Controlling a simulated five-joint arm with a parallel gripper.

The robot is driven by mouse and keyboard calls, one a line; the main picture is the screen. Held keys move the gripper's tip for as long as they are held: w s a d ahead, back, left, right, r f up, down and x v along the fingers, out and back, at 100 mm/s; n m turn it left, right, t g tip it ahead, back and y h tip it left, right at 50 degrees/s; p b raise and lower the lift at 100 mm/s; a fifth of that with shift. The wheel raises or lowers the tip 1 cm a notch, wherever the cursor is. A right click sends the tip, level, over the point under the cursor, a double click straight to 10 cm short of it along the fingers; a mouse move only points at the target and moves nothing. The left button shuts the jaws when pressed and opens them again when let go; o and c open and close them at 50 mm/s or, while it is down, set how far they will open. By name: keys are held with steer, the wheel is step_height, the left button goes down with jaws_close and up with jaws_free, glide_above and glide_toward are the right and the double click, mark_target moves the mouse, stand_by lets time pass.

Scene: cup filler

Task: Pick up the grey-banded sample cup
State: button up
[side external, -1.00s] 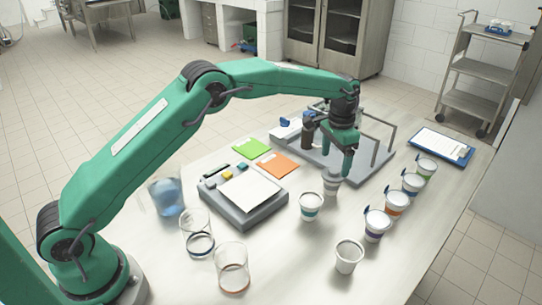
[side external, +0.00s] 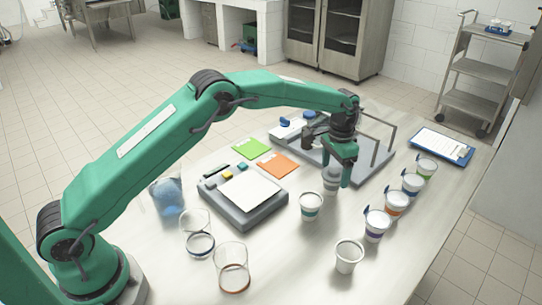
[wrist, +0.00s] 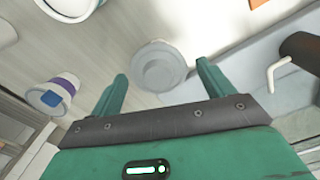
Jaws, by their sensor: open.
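The grey-banded sample cup (side external: 331,182) stands upright on the table near the front edge of the grey rack base, partly hidden by my gripper (side external: 338,175). In the wrist view the cup (wrist: 158,68) looks pale grey and lies between the two green fingertips of my gripper (wrist: 162,80), with a gap on either side. My fingers are open and empty. In the side view one finger overlaps the cup's right side, and I cannot tell exactly how far down the cup they reach.
A teal-banded cup (side external: 311,206) stands close at the front left. Another open cup (side external: 348,257) stands nearer the front. A row of tabbed cups (side external: 377,225) runs along the right. The rack base (side external: 372,164) with upright posts lies behind. A scale (side external: 246,210) and clear beakers (side external: 232,268) stand left.

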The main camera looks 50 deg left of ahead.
steer(key=shift+f, duration=2.35)
steer(key=shift+c, duration=0.4)
steer(key=c, duration=1.2)
